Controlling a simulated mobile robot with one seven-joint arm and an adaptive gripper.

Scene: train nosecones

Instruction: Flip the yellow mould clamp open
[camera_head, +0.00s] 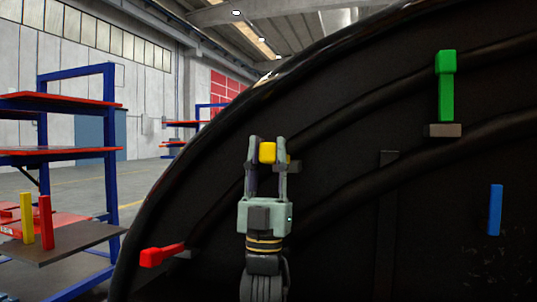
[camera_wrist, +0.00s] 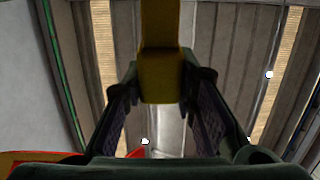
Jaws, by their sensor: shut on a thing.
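The yellow mould clamp (camera_head: 267,152) is on the dark curved mould (camera_head: 345,115), left of its middle. My gripper (camera_head: 267,150) has its two fingers on either side of the clamp's yellow end and is shut on it. In the wrist view the yellow clamp (camera_wrist: 160,75) comes down from the top between the fingertips of my gripper (camera_wrist: 160,85). A small grey-brown base block (camera_head: 291,166) shows just right of the fingers. The rest of the clamp's handle is hidden behind my gripper, so its full angle is hard to tell.
A red clamp (camera_head: 163,255) points left at the mould's lower left edge. A green clamp (camera_head: 446,85) stands upright at upper right, and a blue one (camera_head: 495,209) is at right. A blue rack (camera_head: 75,150) with red shelves stands left, holding yellow and red bars.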

